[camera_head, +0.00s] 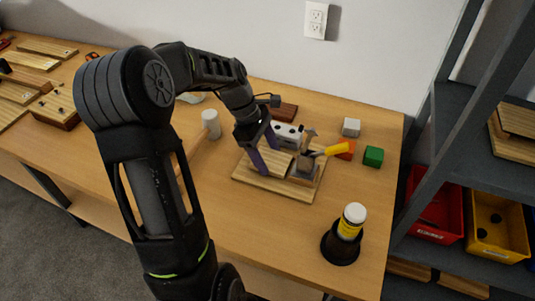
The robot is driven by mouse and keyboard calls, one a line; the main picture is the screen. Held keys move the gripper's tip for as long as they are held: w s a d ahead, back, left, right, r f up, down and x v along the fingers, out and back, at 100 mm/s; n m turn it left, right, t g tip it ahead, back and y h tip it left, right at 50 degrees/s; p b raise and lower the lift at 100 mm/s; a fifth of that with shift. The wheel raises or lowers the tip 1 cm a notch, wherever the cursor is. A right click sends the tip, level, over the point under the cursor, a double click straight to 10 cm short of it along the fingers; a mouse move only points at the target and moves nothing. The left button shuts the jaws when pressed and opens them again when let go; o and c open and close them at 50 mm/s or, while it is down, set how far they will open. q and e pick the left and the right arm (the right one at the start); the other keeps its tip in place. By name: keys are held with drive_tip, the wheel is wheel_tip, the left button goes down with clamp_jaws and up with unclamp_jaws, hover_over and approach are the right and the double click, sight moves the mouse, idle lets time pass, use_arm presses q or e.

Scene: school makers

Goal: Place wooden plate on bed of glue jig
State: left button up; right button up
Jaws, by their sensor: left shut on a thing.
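The glue jig (243,177) is a light wooden board lying on the table right of centre. A light striped wooden plate (274,164) is over the left part of the jig, between the fingers of my left gripper (267,149). My left gripper reaches down from above and is shut on this plate. I cannot tell whether the plate touches the jig bed. My right gripper is not in view.
A green cube (373,156), an orange block (346,149) and a grey cube (351,127) stand right of the jig. A yellow-labelled bottle (351,222) sits in a black holder in front. Shelves with red and yellow bins (497,232) stand right.

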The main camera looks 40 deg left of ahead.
use_arm(q)
drive_tip(key=shift+s+f, duration=0.15)
drive_tip(key=shift+f, duration=0.3)
drive_tip(key=shift+s+d+f+b, duration=0.1)
drive_tip(key=shift+s+f+b, duration=0.2)
drive_tip(key=shift+f, duration=0.2)
drive_tip(key=o, duration=1.4)
drive_tip(key=shift+o, duration=1.1)
drive_tip(key=v, duration=0.9)
drive_tip(key=shift+w+d+r, duration=0.1)
drive_tip(key=shift+w+r, duration=0.2)
drive_tip(key=shift+w, duration=0.1)
